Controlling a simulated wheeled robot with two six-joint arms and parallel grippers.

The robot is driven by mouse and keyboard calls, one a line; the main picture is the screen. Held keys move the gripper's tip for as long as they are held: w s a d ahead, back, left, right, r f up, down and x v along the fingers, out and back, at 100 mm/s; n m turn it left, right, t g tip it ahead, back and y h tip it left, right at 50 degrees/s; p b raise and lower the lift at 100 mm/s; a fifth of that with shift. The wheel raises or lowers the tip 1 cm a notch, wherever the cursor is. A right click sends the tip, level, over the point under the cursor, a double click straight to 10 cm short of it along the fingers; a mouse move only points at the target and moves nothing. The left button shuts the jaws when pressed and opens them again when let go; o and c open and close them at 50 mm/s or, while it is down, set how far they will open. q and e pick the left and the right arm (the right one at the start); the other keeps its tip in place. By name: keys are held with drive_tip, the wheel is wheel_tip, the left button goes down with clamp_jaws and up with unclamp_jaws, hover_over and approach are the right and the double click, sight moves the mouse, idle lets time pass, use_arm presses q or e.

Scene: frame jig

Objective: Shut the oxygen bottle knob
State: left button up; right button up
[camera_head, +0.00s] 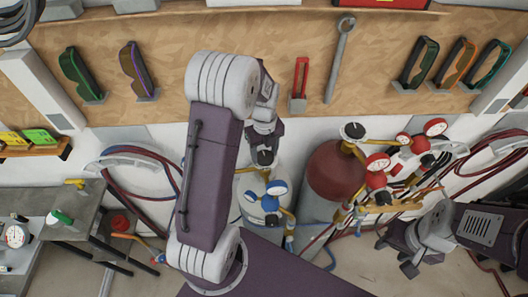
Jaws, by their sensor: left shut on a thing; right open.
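The white gas bottle (247,187) with blue gauges (276,187) stands mid-picture, partly behind my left arm; I take it for the oxygen bottle. Its dark knob (262,158) sits on top. My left gripper (263,146) comes down from above and is shut on this knob; the fingers are small and partly hidden in the picture. My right gripper (396,256) is open and empty at the lower right, low in front of the bottles and apart from them.
A dark red bottle (335,172) with its own black-and-white knob (353,131) and red gauges (377,162) stands just right. Hoses (490,150) hang at right. A grey workbench (85,205) is at left. A wrench (340,60) and goggles (415,65) hang on the wooden wall.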

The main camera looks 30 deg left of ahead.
sight(265, 156)
use_arm(q)
drive_tip(key=shift+m, duration=1.3)
drive_tip(key=shift+s+f, duration=0.1)
drive_tip(key=o, duration=1.4)
drive_tip(key=shift+d, duration=0.1)
drive_tip(key=shift+r, duration=0.3)
wheel_tip(265, 156, up, 9)
drive_tip(key=shift+f+b, duration=0.2)
drive_tip(key=shift+b, duration=0.35)
